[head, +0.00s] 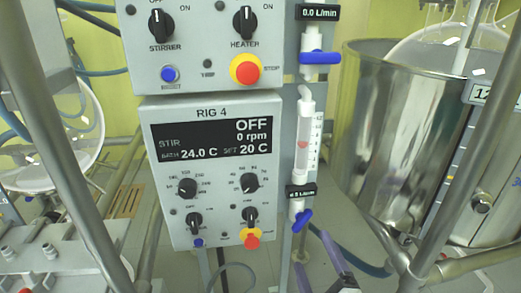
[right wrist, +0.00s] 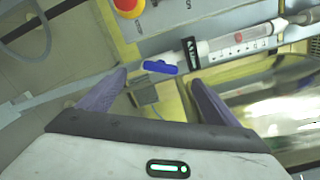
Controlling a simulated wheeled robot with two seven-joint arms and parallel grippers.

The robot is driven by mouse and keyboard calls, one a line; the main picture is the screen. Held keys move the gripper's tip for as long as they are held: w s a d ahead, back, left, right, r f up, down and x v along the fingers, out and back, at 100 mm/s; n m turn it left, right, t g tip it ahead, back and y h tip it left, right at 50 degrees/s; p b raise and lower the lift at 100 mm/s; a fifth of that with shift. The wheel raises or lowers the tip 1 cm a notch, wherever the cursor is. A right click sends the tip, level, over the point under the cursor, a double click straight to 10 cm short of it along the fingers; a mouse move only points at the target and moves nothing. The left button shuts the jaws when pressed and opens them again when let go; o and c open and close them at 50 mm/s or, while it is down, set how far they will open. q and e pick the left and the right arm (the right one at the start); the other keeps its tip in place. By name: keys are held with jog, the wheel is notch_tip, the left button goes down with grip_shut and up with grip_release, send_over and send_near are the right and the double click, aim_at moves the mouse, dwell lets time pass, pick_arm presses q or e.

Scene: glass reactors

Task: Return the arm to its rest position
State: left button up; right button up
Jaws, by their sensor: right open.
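My right gripper (head: 320,236) shows at the bottom of the head view, right of centre, with its purple fingers pointing up. It is below the blue lower valve handle (head: 302,221) of the flow meter (head: 304,140). In the right wrist view the fingers of the gripper (right wrist: 158,77) are spread apart with nothing between them. There the blue handle (right wrist: 160,67) lies just beyond the fingertips; I cannot tell whether they touch it. My left gripper is not in view.
The RIG 4 control panel (head: 212,208) reads OFF and 0 rpm. Above it is a stirrer and heater box (head: 200,75). A steel vessel (head: 385,100) stands at the right, behind metal frame bars (head: 452,160). A glass vessel (head: 85,125) is at the left.

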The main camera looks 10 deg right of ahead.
jog(key=s+a+f+n+g+y+p, duration=0.35)
jog(key=s+a+n+g+p, duration=0.2)
jog(key=s+n, duration=0.75)
jog(key=s+d+f+n+g+h+p, duration=0.2)
jog(key=s+f+n+g, duration=0.2)
jog(key=s+n, duration=0.4)
jog(key=f+n, duration=0.1)
jog(key=n, duration=0.3)
jog(key=shift+s+d+f+p, duration=0.15)
jog(key=shift+s+d+p, duration=0.2)
jog(key=shift+d+p, duration=0.05)
